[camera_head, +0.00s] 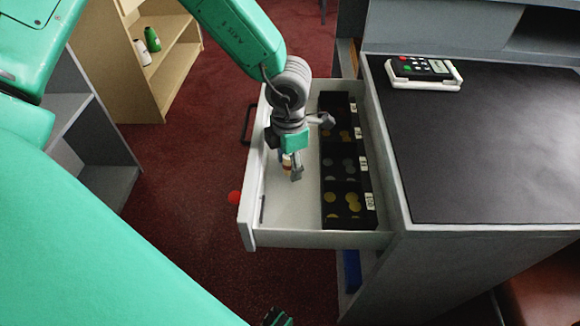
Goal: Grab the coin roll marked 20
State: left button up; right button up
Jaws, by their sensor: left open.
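My left gripper (311,149) is open and reaches down into the pulled-out white drawer (305,239). A small white and orange-brown thing (287,163), perhaps a coin roll, shows beside one finger and is partly hidden by the gripper. I cannot read a 20 on it, and I cannot tell whether the finger touches it. No other coin roll is clear to see. My right gripper is not recognisable in view.
A black coin tray (324,186) with loose coins and white labels fills the drawer's right side. Right of it stands a counter with a black top (470,150), bearing a card terminal (424,68). A wooden shelf (178,80) holds bottles. A red ball-like thing (234,198) shows beside the drawer front.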

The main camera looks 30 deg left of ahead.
pick_arm(q)
jog(key=shift+a, duration=0.25)
grip_shut()
jog(key=shift+d+r, duration=0.1)
